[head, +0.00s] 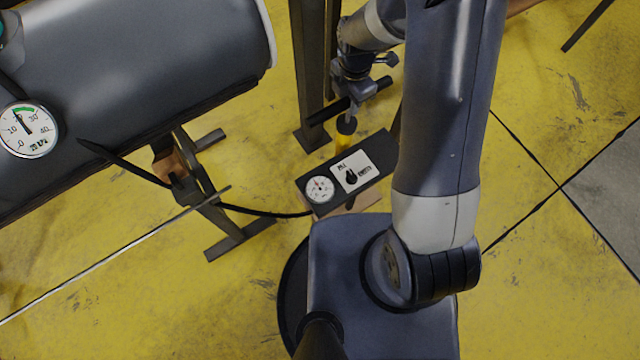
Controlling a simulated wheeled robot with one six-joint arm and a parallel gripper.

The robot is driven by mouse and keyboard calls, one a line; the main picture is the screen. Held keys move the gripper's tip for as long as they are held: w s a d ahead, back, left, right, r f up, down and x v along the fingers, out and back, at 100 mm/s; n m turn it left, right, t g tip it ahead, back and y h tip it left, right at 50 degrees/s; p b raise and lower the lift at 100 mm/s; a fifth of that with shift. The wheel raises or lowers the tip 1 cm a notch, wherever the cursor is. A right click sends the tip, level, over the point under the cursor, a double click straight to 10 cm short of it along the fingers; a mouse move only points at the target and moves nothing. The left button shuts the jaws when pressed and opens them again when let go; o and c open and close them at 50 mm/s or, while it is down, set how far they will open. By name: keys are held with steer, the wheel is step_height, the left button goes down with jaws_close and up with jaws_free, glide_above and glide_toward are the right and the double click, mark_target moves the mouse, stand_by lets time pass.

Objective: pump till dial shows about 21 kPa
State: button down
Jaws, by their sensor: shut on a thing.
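The foot-level pump is a dark box (372,160) with a white label and a small round gauge (320,189) on its top. A yellow and black collar (345,135) stands at its far end, below a black crossbar handle (322,116). My gripper (352,100) is shut on this handle above the collar; its fingertips are small and partly hidden. The large white dial (28,130) is on the dark boat tube (130,60) at left. Its needle points up and left, near the left end of the green band, between 10 and 30; the exact value is hard to read.
A black hose (265,212) runs left from the pump toward the boat. A dark stand (225,240) supports the tube, and a dark post (309,70) rises just left of my gripper. A thin pale rod (110,257) crosses lower left.

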mark_target(348, 114)
step_height(348, 114, up, 19)
steer(key=p, duration=1.3)
step_height(348, 114, down, 23)
steer(key=b, duration=1.7)
steer(key=shift+s+f+b, duration=0.15)
steer(key=shift+f+b, duration=0.05)
steer(key=shift+b, duration=0.2)
steer(key=shift+r+p, duration=0.3)
steer(key=shift+r, duration=0.15)
steer(key=shift+r+p, duration=0.35)
step_height(348, 114, up, 22)
steer(key=p, duration=1.7)
step_height(348, 114, down, 24)
steer(key=b, duration=1.8)
steer(key=shift+r, duration=0.6)
